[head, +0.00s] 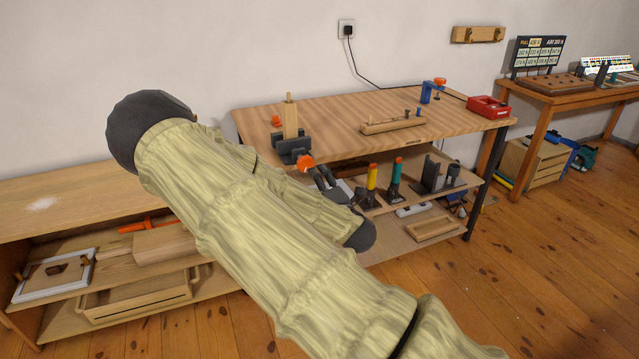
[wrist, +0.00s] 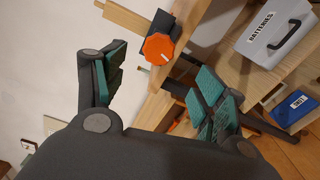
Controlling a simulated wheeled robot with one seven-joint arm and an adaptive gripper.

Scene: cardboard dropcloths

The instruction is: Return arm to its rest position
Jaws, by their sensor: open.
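My arm, in a pale wood-patterned sleeve, crosses the middle of the head view and bends back at a dark elbow on the left. My gripper (head: 324,182) shows just beyond the sleeve, in front of the workbench (head: 335,112), near its front edge and lower shelf. In the wrist view my gripper (wrist: 160,88) has its green-padded fingers spread apart with nothing between them. An orange knob (wrist: 158,48) on a dark clamp lies beyond the fingertips; it also shows in the head view (head: 305,162). My sleeve hides part of the bench front.
A low wooden cabinet (head: 60,199) stands at left. The lower shelf holds a yellow-topped tool (head: 372,176) and a green-topped tool (head: 397,171). A grey batteries case (wrist: 275,34) and a blue box (wrist: 297,108) show in the wrist view. The floor (head: 560,270) at right is clear.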

